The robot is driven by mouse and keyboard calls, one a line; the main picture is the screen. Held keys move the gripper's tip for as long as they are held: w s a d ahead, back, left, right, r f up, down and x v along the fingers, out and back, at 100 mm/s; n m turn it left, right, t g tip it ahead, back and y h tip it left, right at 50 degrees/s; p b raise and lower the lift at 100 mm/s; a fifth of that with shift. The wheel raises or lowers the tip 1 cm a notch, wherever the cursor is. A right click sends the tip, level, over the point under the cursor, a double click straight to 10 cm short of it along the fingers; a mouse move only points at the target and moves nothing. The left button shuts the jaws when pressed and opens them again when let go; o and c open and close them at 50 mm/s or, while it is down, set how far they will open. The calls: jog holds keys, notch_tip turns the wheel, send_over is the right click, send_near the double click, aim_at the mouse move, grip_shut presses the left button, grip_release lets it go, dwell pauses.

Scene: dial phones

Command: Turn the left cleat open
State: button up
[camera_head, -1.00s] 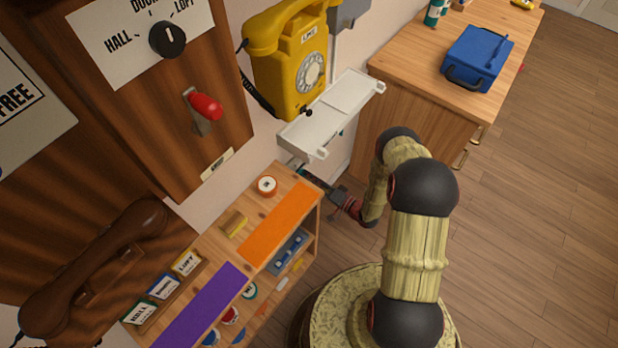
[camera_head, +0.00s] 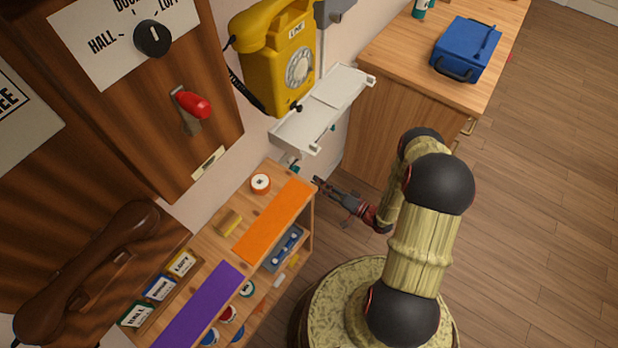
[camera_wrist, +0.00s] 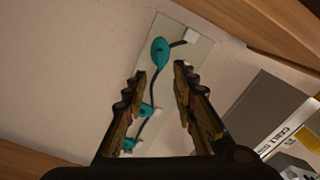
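In the wrist view a pale plate (camera_wrist: 198,48) on the wall carries a teal oval cleat (camera_wrist: 160,52) and smaller teal pieces (camera_wrist: 147,110) lower down. A black cord runs along them to a white block (camera_wrist: 191,35). I cannot tell for sure which piece is the left cleat. My gripper (camera_wrist: 157,76) is open and empty, its fingers on either side of the cord line, with the oval beyond the tips. In the head view my gripper (camera_head: 318,183) is beside the wooden shelf's far corner, below the white ledge. A bit of teal (camera_head: 295,168) shows near it.
The white ledge (camera_head: 325,105) hangs under the yellow dial phone (camera_head: 280,60). The wooden shelf (camera_head: 202,250) stands left of my gripper. A wooden cabinet (camera_head: 385,110) with a blue case (camera_head: 466,48) stands to the right. Open floor lies right of my arm.

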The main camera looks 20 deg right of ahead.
jog(key=shift+v, duration=1.95)
